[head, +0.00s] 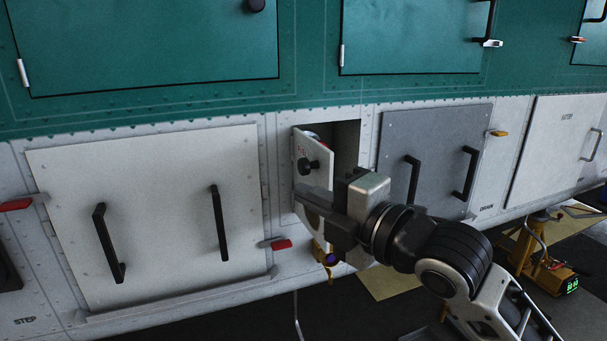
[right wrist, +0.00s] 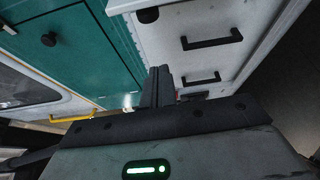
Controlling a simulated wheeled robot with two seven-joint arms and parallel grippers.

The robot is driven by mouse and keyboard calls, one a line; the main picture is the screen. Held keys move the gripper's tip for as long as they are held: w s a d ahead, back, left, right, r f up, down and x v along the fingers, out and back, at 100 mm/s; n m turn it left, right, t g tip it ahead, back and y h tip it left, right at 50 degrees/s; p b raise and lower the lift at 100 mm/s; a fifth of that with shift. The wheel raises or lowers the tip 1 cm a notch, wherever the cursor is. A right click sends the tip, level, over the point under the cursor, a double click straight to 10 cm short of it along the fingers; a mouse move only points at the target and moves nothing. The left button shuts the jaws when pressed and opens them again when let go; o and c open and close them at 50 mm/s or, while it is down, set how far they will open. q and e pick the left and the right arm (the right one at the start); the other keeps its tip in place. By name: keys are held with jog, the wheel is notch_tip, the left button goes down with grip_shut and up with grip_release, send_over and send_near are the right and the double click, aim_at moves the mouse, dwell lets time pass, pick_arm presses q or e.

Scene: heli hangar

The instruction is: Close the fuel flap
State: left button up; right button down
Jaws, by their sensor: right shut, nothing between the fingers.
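The fuel flap (head: 318,150) is a small white door with a black knob, standing swung open in the head view. It is joined at the left side of its recess, and the dark recess (head: 346,143) shows to its right. The shut fingers also show in the right wrist view (right wrist: 158,84). My left gripper is not in view.
A large white panel (head: 150,205) with two black handles is left of the recess. A grey panel (head: 432,150) with two black handles is right of it. Red latches (head: 281,244) and a yellow latch (head: 498,133) stick out. A yellow jack (head: 545,265) stands at the lower right.

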pick_arm(q)
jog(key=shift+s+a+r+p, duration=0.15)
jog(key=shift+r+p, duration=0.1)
jog(key=shift+p, duration=0.7)
pick_arm(e)
jog(key=w, duration=0.6)
jog(key=shift+w+a, duration=0.35)
jog(key=shift+a, duration=0.1)
